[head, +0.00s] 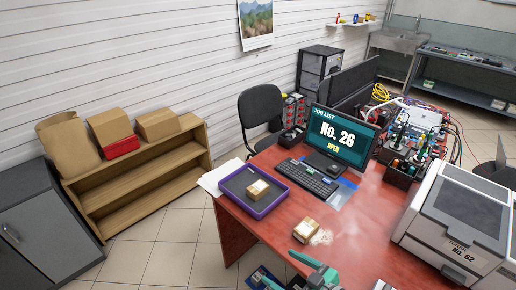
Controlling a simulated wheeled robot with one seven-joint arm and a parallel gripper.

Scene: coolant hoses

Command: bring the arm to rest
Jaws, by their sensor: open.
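My gripper (310,270), with teal parts, shows at the bottom edge of the head view, by the front edge of the red-brown desk (365,215). It is open, and I see nothing held in it. The rest of my arm is mostly cut off by the frame.
A keyboard (308,178) and a monitor (343,137) stand behind. A large grey machine (455,222) fills the right side. Floor (165,257) left of the desk is clear.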

